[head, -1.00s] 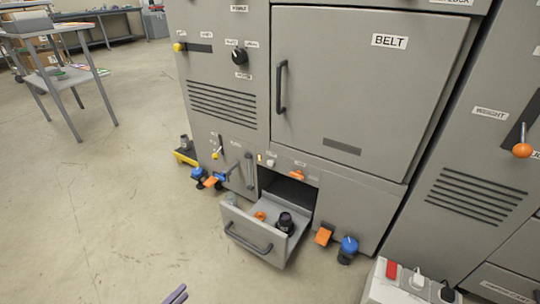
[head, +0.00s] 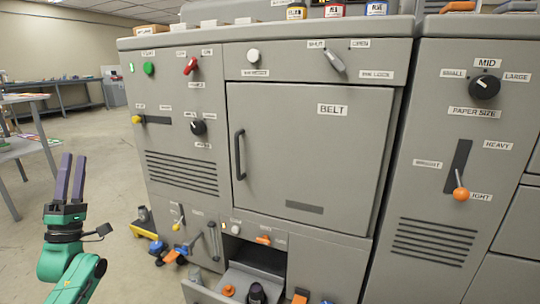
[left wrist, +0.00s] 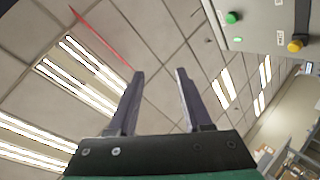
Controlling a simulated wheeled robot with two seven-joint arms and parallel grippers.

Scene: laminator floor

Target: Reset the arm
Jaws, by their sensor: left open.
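In the left wrist view the fingers (left wrist: 161,85) are also spread and empty, with ceiling panels and lights behind. The green wrist and forearm below it are mine. My right gripper shows in neither view.
The grey laminator has a shut BELT door (head: 305,155) and an open lower drawer (head: 205,292) holding an orange and a black part. A lever with an orange knob (head: 461,194) is at right. A table (head: 30,145) stands at left; floor lies between.

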